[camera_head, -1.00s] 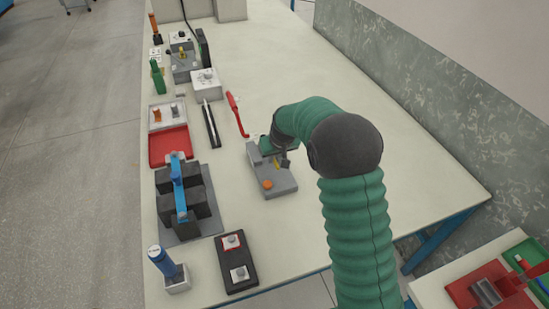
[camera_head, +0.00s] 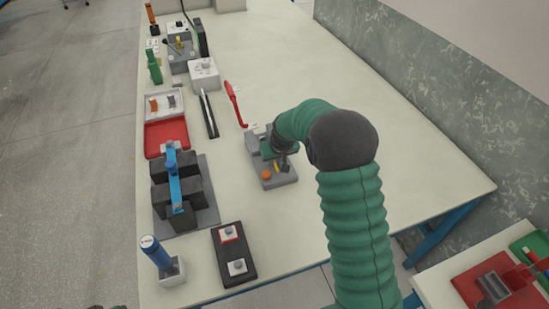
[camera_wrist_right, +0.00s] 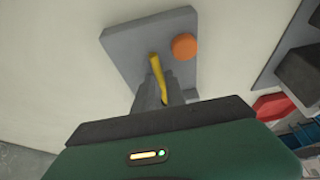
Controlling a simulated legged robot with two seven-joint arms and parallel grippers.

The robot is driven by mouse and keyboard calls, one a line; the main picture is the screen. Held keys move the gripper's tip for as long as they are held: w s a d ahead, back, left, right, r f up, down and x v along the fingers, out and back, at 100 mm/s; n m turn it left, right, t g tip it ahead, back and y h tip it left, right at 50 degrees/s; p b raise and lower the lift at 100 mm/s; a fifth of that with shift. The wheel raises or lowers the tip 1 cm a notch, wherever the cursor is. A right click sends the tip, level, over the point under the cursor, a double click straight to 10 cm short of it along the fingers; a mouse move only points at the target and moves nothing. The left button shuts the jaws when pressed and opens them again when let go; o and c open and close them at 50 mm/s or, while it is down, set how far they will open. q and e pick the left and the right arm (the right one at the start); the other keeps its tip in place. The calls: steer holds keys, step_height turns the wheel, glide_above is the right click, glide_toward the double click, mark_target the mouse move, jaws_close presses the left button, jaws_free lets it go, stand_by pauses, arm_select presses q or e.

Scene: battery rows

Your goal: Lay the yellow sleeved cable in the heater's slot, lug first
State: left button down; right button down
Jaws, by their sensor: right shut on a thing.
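The heater (camera_head: 286,179) is a grey block with an orange round knob on the table; it also shows in the wrist view (camera_wrist_right: 122,42). My right gripper (camera_head: 281,160) is over the heater, pointing down. It is shut on the yellow sleeved cable (camera_head: 276,167), which shows in the wrist view (camera_wrist_right: 157,70) as a yellow strip rising out between the grey fingers (camera_wrist_right: 163,92) towards the knob side. The lug and the slot cannot be made out; the fingers hide part of the block. I cannot tell whether the cable touches the heater. My left gripper is not in view.
A red-handled tool (camera_head: 235,104) lies just behind the heater. The table to the right of my arm is clear.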

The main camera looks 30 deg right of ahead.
steer(key=c, duration=1.3)
jaws_free()
steer(key=p+v, duration=0.1)
steer(key=v, duration=1.6)
steer(key=s+a+f+n+g+p, duration=0.1)
steer(key=s+a+f+p, duration=0.1)
steer(key=s+a+f, duration=0.2)
steer(key=s+a+f+n+y+p, duration=0.1)
steer(key=s+a+f, duration=0.4)
steer(key=s+a, duration=0.6)
steer(key=s+p, duration=0.1)
steer(key=s, duration=0.1)
steer(key=shift+s+n+g, duration=0.35)
steer(key=shift+n+g, duration=0.05)
